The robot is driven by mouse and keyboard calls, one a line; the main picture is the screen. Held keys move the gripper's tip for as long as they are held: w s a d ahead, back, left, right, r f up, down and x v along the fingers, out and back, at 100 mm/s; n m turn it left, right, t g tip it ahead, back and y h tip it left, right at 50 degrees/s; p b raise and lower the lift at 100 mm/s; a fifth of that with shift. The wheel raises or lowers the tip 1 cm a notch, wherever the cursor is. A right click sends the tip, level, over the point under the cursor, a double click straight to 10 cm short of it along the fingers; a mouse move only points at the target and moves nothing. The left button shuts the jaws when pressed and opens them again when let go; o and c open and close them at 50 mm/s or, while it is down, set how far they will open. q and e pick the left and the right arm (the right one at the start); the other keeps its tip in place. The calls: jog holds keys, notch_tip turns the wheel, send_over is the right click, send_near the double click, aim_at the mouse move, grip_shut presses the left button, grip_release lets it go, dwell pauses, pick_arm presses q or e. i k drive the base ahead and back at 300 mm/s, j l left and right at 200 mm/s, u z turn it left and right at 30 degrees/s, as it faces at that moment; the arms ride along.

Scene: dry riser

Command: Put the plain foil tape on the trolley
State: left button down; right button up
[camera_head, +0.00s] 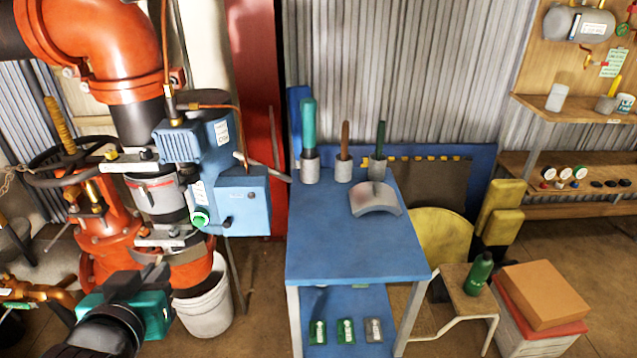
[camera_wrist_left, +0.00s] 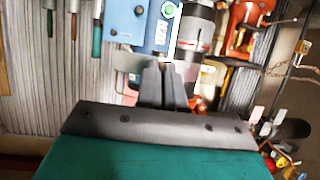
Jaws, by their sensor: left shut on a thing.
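My left gripper (camera_head: 148,270) is at the lower left in the head view, in front of the red and grey pipework. Its dark fingers (camera_wrist_left: 165,84) are close together in the left wrist view. They are shut on a silvery-grey thing, seemingly the plain foil tape (camera_wrist_left: 128,62), which shows partly behind the fingertips. Its label and full shape are hidden. The blue trolley (camera_head: 345,240) stands to the right of the gripper, apart from it. Its top carries several holders and a curved grey piece (camera_head: 376,200). My right gripper is not in view.
The front of the trolley top is clear; three small packs (camera_head: 345,330) lie on its lower shelf. A blue pump box (camera_head: 242,200) and a white bucket (camera_head: 205,305) are near the gripper. A stool with a green bottle (camera_head: 478,275) and boxes stand right.

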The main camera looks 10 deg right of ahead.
aim_at(391, 249)
jog(key=l+z, duration=0.2)
jog(key=l, duration=0.3)
jog(key=i+l+z, duration=0.2)
jog(key=l, duration=0.3)
jog(key=l+z, duration=0.2)
jog(key=l, duration=0.35)
jog(key=i, duration=0.5)
